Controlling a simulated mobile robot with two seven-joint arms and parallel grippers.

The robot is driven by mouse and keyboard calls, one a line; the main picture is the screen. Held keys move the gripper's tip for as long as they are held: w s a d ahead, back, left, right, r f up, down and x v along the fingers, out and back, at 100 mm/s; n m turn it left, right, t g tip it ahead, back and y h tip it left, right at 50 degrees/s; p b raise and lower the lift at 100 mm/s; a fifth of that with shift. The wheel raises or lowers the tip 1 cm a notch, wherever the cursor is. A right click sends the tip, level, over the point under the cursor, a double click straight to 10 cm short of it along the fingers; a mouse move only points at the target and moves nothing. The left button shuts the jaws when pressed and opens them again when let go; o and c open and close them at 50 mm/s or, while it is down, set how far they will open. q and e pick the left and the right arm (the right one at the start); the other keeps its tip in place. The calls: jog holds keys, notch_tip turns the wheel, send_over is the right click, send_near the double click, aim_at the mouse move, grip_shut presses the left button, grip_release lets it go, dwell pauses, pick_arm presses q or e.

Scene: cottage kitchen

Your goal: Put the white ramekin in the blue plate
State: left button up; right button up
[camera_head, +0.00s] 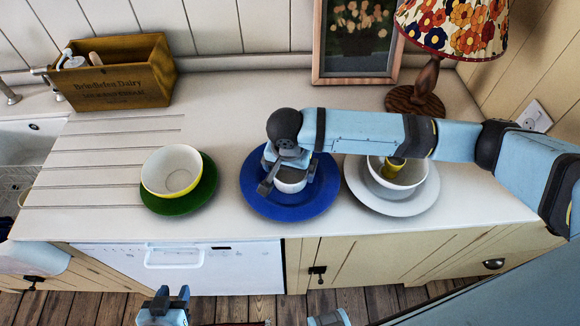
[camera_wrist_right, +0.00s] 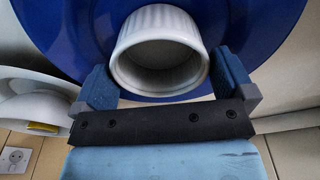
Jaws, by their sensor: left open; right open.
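The white ramekin (camera_head: 291,181) stands in the blue plate (camera_head: 318,203) on the counter, partly hidden under my right gripper in the head view. My right gripper (camera_head: 278,183) is open over the plate. In the right wrist view the ribbed ramekin (camera_wrist_right: 158,50) sits on the blue plate (camera_wrist_right: 85,35), between the spread fingers of my right gripper (camera_wrist_right: 168,82). I cannot tell whether a finger touches it. My left gripper (camera_head: 166,302) is open and empty, low in front of the counter.
A yellow-and-white bowl (camera_head: 171,171) sits on a green plate (camera_head: 205,195) to the left. A white bowl (camera_head: 405,183) with a yellow thing inside is on a white plate (camera_head: 425,205) at right. A wooden crate (camera_head: 115,80), a picture frame (camera_head: 355,77) and a lamp (camera_head: 427,85) stand behind.

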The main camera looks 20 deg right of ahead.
notch_tip(320, 180, up, 12)
jog(key=s, duration=0.1)
jog(key=shift+a+r, duration=0.15)
jog(key=shift+a, duration=0.3)
